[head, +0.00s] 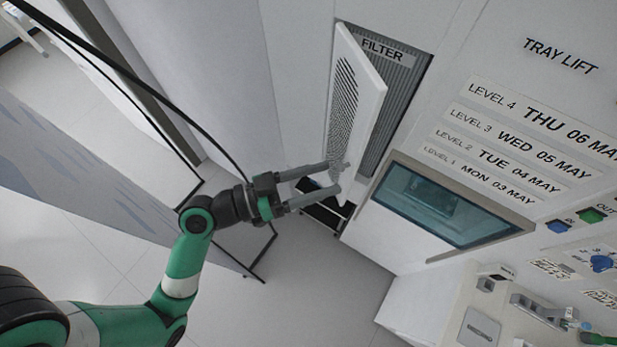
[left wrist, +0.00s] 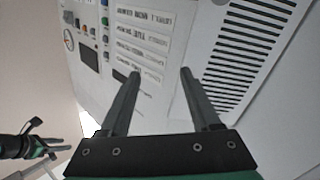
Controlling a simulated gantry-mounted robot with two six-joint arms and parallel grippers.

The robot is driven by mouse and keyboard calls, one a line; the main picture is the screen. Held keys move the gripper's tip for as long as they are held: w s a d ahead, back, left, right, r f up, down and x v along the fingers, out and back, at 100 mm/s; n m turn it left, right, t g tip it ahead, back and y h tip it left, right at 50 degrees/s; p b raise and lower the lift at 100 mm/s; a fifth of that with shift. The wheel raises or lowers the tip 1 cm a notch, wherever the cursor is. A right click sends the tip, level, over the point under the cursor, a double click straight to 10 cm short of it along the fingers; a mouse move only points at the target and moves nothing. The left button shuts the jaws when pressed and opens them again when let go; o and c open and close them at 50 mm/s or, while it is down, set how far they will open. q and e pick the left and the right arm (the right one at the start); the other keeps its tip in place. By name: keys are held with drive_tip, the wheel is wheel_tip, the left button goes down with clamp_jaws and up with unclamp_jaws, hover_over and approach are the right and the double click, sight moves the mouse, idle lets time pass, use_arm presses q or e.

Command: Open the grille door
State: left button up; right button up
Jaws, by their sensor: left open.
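The grille door (head: 366,100) is a white panel with dark slots. It stands ajar, swung out at an angle from the recess labelled FILTER, with the ribbed filter (head: 398,95) showing behind it. My left gripper (head: 340,176) is open, its fingertips at the lower end of the door in the head view. The left wrist view shows the slotted door (left wrist: 245,45) at upper right, with the right finger over its plain border; I cannot tell whether the fingers touch it. A small gripper, apparently my right one (left wrist: 55,147), shows at that view's left edge; its opening is unclear.
A teal-windowed tray lift (head: 440,205) juts out right of the door, below a label panel (head: 530,130). Buttons and a blue knob (head: 601,263) are at far right. A dark cart (head: 325,214) stands below the door. Floor is clear at lower centre.

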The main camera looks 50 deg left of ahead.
use_arm(q)
drive_tip(key=s, duration=0.1)
drive_tip(key=s+d+r, duration=0.1)
drive_tip(key=s, duration=0.1)
drive_tip(key=s+d+r, duration=0.1)
drive_tip(key=s, duration=0.1)
drive_tip(key=shift+d+r, duration=0.1)
drive_tip(key=shift+d, duration=0.05)
